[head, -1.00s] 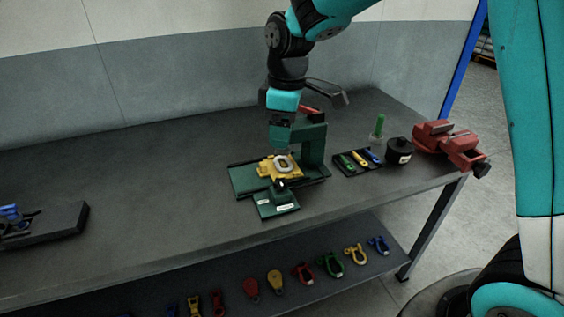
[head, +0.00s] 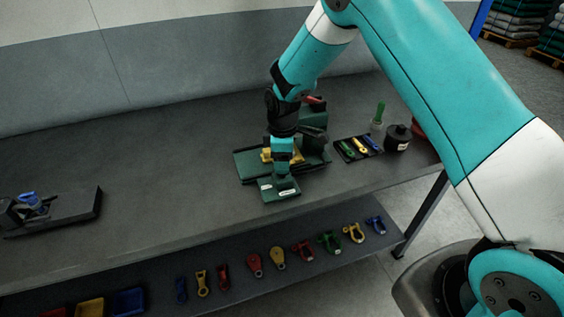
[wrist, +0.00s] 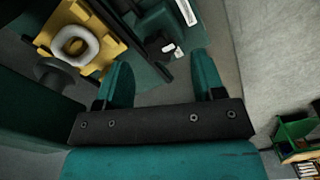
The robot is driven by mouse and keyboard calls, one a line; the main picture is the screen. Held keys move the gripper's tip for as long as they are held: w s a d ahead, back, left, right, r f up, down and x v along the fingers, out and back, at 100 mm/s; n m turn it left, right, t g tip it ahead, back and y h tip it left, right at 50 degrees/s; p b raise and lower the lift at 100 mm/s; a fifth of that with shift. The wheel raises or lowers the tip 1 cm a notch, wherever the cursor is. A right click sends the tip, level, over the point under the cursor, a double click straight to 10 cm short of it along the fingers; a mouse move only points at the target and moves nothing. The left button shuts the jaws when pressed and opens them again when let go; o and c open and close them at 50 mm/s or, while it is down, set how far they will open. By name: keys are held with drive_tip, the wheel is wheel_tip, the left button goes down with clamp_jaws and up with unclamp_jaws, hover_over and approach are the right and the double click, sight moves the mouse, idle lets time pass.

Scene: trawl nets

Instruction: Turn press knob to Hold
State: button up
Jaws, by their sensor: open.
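The green press (head: 250,165) stands on the dark bench. Its small front plate (head: 280,194) carries two white labels, too small to read. My gripper (head: 283,174) is just above this plate and hides the knob in the head view. In the wrist view, my gripper (wrist: 161,70) is open and empty, its two green fingers apart. The dark knob (wrist: 153,43) appears beyond the fingertips, on the green plate near one label, and is not between the fingers. Its setting cannot be made out. A yellow holder (wrist: 98,40) with a pale grey ring (wrist: 75,46) sits to its left.
A black stand (head: 60,215) is at the far left. The bench between is clear. Several coloured shackles lie on the lower shelf.

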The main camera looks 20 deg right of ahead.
drive_tip(key=shift+f, duration=1.65)
drive_tip(key=c, duration=0.9)
